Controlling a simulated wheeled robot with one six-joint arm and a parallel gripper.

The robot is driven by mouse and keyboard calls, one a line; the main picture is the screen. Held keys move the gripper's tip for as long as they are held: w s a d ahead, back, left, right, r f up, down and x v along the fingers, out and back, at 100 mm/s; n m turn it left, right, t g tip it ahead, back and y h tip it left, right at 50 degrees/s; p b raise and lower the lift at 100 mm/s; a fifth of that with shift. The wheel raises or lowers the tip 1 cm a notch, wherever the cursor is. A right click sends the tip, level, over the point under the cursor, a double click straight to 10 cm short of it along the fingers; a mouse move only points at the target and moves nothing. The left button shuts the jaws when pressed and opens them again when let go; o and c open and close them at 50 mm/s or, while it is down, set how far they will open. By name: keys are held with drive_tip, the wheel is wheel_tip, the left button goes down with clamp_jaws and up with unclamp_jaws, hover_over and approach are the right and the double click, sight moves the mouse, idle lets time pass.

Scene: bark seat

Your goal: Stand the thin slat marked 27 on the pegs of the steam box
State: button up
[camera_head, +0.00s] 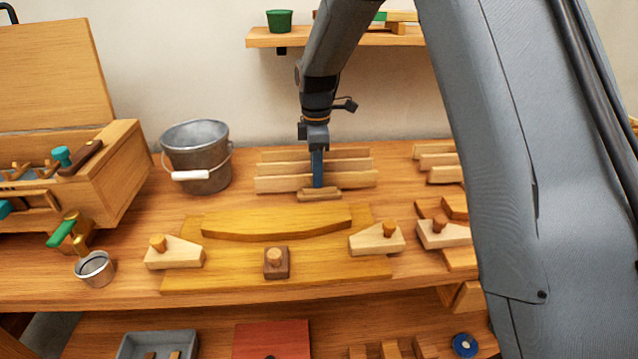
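Several thin pale slats (275,184) stand on edge in a row at the back middle of the bench. I cannot read a 27 on any of them. My gripper (318,184) points straight down at this row, its blue fingers in front of or among the slats, just behind a small wooden block (320,195). The fingers show edge-on, so I cannot tell whether they are open or hold a slat. A wooden box (118,185) with a raised lid (50,75), likely the steam box, stands at the left. Its pegs are not clear to me.
A metal bucket (197,160) stands between box and slats. A green-handled tap (62,233) and small metal cup (95,268) are at the box's front. A curved yellow board (275,223) lies on a form board (210,282) with pegged blocks (376,239). My arm hides the right side.

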clamp_jaws()
drive_tip(key=shift+r, duration=0.1)
wheel_tip(320, 180, up, 13)
drive_tip(key=p, duration=0.8)
idle(0.9)
drive_tip(key=shift+d, duration=0.1)
